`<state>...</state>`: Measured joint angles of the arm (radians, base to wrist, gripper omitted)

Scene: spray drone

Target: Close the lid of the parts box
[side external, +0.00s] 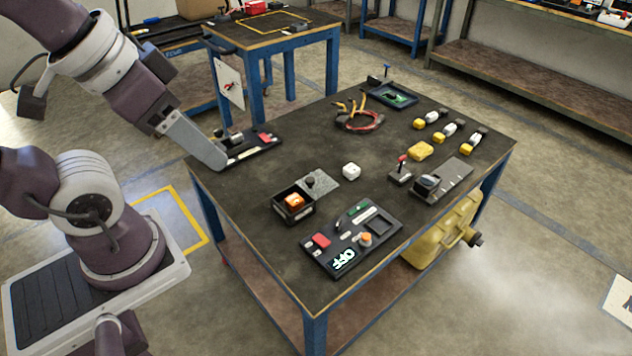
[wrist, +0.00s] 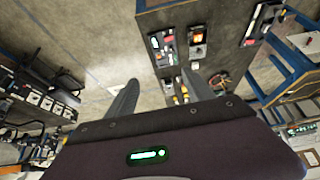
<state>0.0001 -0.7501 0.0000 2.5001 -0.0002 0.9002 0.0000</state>
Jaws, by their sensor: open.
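The parts box appears to be the small open-topped black box (side external: 293,209) near the middle of the table in the side external view. An orange part (side external: 294,200) sits inside it. A grey plate with a dark knob (side external: 322,183) lies right behind it; I cannot tell whether this is its lid or whether it is hinged on. My gripper (side external: 222,165) is at the table's left edge, left of the box and apart from it. In the wrist view my gripper (wrist: 160,82) has its two fingers spread with nothing between them. The table objects there are too small to identify surely.
The table (side external: 270,255) also holds a control panel with a lit OFF display (side external: 352,241), a white cube (side external: 351,170), a cable coil (side external: 359,121), a black tray (side external: 393,96) and several yellow items. A dark panel (side external: 247,148) lies next to my gripper.

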